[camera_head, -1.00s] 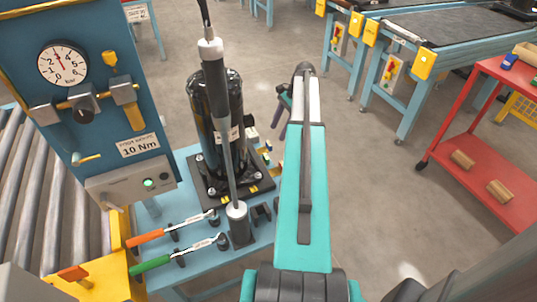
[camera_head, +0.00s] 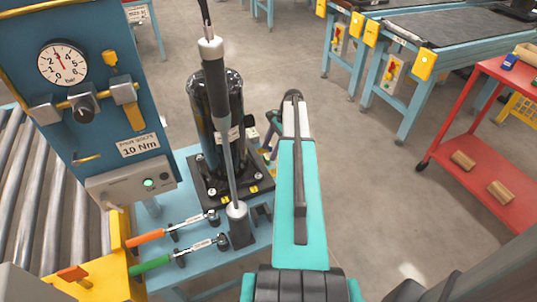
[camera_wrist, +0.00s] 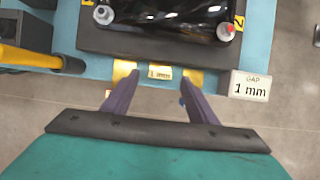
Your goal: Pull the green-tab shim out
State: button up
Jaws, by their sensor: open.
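The black compressor (camera_head: 217,110) stands on a dark base plate, whose front edge also shows in the wrist view (camera_wrist: 150,40). A small plate marked 1.0 mm (camera_wrist: 159,73) lies at that edge, between two brass-coloured pieces (camera_wrist: 123,72) (camera_wrist: 193,80). My gripper (camera_wrist: 159,86) is open, its two purple fingers on either side of the marked plate, tips close to the brass pieces; I cannot tell whether they touch. Nothing is held. No green tab can be made out in the wrist view. In the head view my arm partly hides this side.
A sign reading GAP 1 mm (camera_wrist: 249,86) stands right of the fingers. A tool with a grey shaft (camera_head: 225,130) hangs before the compressor. Orange-handled (camera_head: 150,237) and green-handled (camera_head: 152,264) wrenches lie on the blue table. A red cart (camera_head: 480,180) stands right, with floor between.

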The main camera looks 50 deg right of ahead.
aim_at(266, 159)
jog(key=shift+x, duration=1.45)
jog(key=shift+c, duration=0.3)
grip_shut()
